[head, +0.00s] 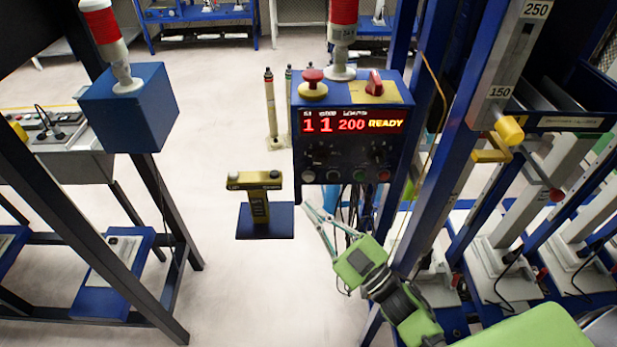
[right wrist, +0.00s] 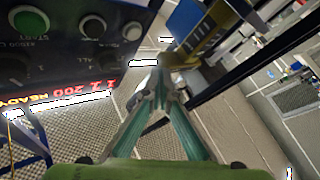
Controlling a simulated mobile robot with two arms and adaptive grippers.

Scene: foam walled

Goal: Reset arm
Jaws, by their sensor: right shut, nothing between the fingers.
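My right gripper (head: 308,207) has thin teal fingers on a green body. It is shut and empty, just below the lower left of a dark control box (head: 349,150). Its fingertips also meet in the right wrist view (right wrist: 158,75). The box has a lit red display (head: 352,122) reading "1 1 200 READY", a red mushroom knob (head: 313,77) and a red switch (head: 375,83) on top, and several buttons low on its face. A green START button (right wrist: 29,20) shows in the right wrist view. My left gripper is not in view.
A yellow T-shaped post (head: 258,207) on a blue plate (head: 281,222) stands left of my right gripper. A blue box with a signal light (head: 130,108) is at the left. Blue frame posts (head: 440,130) crowd the right. Pale floor (head: 225,285) is open at centre left.

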